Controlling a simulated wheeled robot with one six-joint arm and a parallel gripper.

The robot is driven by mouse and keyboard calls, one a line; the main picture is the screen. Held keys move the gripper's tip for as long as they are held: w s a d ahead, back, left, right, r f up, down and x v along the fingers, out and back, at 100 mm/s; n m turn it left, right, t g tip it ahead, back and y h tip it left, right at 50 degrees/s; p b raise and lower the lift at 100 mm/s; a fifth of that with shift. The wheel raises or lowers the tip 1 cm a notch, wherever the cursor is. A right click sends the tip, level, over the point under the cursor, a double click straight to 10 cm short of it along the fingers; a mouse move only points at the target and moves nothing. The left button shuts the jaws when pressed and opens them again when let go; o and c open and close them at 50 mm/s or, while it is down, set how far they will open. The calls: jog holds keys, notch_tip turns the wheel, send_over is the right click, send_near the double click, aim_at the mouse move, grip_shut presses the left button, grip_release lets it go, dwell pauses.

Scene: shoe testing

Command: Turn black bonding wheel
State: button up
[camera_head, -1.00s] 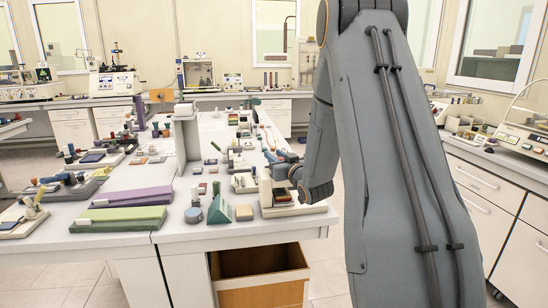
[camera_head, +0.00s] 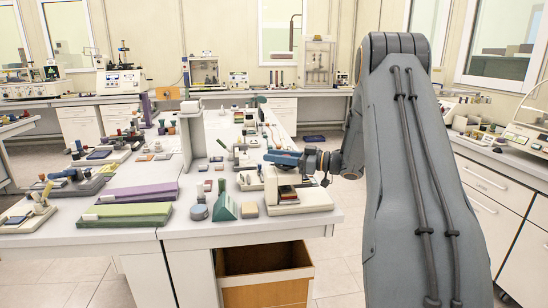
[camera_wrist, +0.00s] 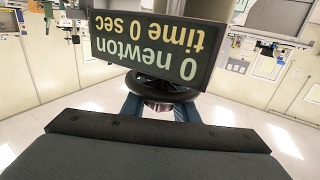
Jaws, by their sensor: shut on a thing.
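The black bonding wheel (camera_wrist: 160,86) shows in the wrist view, just below a dark display that reads "0 newton time 0 sec" (camera_wrist: 150,45) upside down. My gripper's blue fingers (camera_wrist: 158,103) reach up to the wheel, one on each side, and are shut on it. The fingertips are partly hidden behind the rim. In the head view, my gripper (camera_head: 284,158) lies level at the top of a small cream tester (camera_head: 282,183) at the table's right front corner. The wheel cannot be made out there.
A green wedge (camera_head: 225,205), a round grey-blue block (camera_head: 199,212) and a small tan block (camera_head: 249,210) stand left of the tester. Purple (camera_head: 140,193) and green (camera_head: 124,215) slabs lie farther left.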

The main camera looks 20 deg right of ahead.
jog(key=n+g+y, duration=0.1)
jog(key=n+g+b, duration=0.1)
jog(key=g+y, duration=0.1)
jog(key=shift+s+a+n+y, duration=0.15)
jog(key=shift+s+n+y, duration=0.15)
jog(key=shift+n, duration=0.1)
jog(key=shift+s+a+r+n+g+y+b, duration=0.1)
jog(key=shift+n+g+y+b, duration=0.3)
jog(key=shift+g, duration=0.4)
jog(key=shift+r+g, duration=0.1)
jog(key=shift+g, duration=0.2)
jog(key=o, duration=1.1)
